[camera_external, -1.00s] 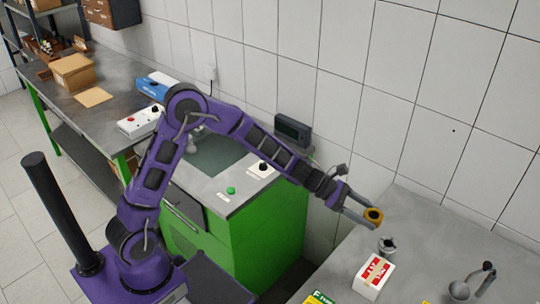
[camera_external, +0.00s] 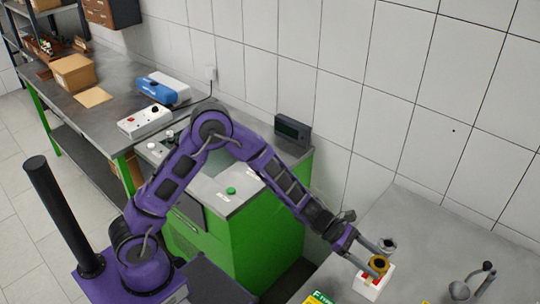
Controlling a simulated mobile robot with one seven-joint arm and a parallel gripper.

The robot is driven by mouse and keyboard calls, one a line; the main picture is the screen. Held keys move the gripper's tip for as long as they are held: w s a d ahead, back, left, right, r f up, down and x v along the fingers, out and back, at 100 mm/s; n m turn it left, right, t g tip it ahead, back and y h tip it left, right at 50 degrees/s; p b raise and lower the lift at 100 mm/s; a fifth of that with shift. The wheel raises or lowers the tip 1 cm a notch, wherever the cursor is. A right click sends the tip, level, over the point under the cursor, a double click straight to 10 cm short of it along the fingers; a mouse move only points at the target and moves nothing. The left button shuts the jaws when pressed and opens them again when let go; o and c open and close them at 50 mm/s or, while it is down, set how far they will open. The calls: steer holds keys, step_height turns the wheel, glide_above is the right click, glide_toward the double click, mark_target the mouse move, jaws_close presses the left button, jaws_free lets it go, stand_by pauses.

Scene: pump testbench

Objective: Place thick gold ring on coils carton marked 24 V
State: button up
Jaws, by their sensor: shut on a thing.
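The thick gold ring (camera_external: 379,263) is between the fingertips of my gripper (camera_external: 376,262), which is shut on it. The ring shows right over the white and red carton (camera_external: 368,286) on the grey table at the lower right. I cannot tell whether the ring touches the carton's top. The ring and fingers hide much of the carton's top, and its marking is not readable now.
A green and yellow box (camera_external: 320,298) is at the bottom edge. A metal piece with a ball and a lever (camera_external: 472,284) stands to the right. The table behind is clear.

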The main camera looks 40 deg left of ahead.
steer(key=shift+f, duration=0.4)
steer(key=shift+f+b, duration=0.25)
steer(key=shift+b, duration=0.05)
steer(key=o, duration=1.4)
steer(key=shift+r, duration=0.1)
steer(key=shift+o, duration=0.2)
steer(key=shift+r, duration=0.1)
steer(key=shift+r+p, duration=0.2)
steer(key=shift+p, duration=0.25)
steer(key=v, duration=1.2)
steer(key=shift+f, duration=0.2)
